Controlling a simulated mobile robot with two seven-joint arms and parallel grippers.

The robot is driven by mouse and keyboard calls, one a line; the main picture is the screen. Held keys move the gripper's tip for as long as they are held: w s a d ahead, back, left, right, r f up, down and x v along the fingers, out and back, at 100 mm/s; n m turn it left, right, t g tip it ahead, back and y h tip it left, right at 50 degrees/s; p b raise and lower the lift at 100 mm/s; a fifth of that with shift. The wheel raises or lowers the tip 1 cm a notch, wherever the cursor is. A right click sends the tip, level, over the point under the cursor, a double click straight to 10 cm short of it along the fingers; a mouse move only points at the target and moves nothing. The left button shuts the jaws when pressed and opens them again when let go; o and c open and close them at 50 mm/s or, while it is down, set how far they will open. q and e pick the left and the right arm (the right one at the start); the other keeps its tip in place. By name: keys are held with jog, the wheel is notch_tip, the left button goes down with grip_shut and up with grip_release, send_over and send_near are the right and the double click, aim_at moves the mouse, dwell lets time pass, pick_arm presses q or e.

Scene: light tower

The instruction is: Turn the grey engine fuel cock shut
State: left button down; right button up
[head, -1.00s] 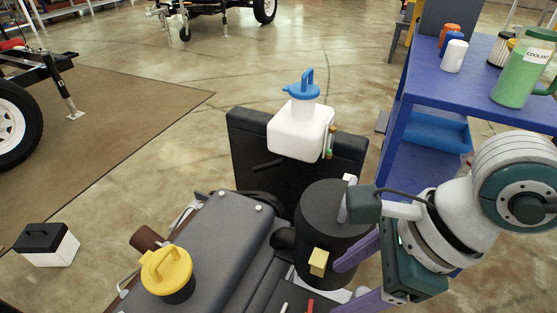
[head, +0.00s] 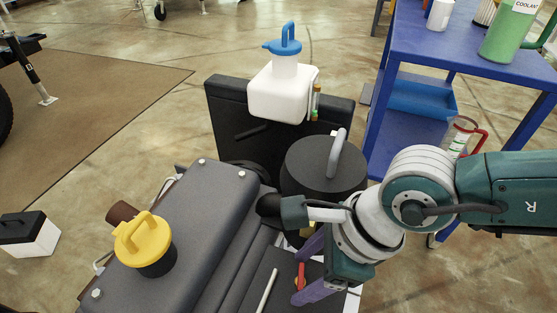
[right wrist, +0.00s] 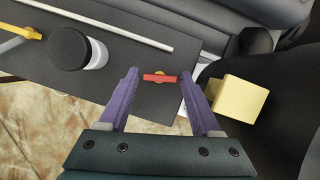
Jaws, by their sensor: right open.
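The fuel cock shows as a red lever (head: 301,276) on a small brass body, at the dark panel of the grey engine (head: 205,215). In the right wrist view the red lever (right wrist: 160,78) lies crosswise between the fingertips. My right gripper (head: 298,279) is open, with its purple fingers on either side of the lever. In the right wrist view the gripper (right wrist: 159,74) shows a gap at the left finger; the right fingertip is very near the lever's end, and I cannot tell if it touches. My left gripper is out of view.
A yellow block (right wrist: 238,100) sits close beside the right finger. A black cylinder (head: 322,170) stands behind the gripper. A pale rod (head: 268,291) and a yellow-capped filler (head: 145,240) are to the left. A blue cart (head: 420,50) stands at the right.

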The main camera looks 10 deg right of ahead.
grip_shut()
jog(key=m+p, duration=0.1)
jog(key=p, duration=0.1)
jog(key=m+p, duration=0.1)
jog(key=shift+s+r+t+p, duration=0.1)
jog(key=shift+r+t+p, duration=0.2)
jog(key=shift+p, duration=0.05)
jog(key=shift+a+f+m, duration=0.1)
jog(key=shift+f+m, duration=0.15)
jog(key=shift+m, duration=0.25)
grip_release()
jog(key=shift+h, duration=0.3)
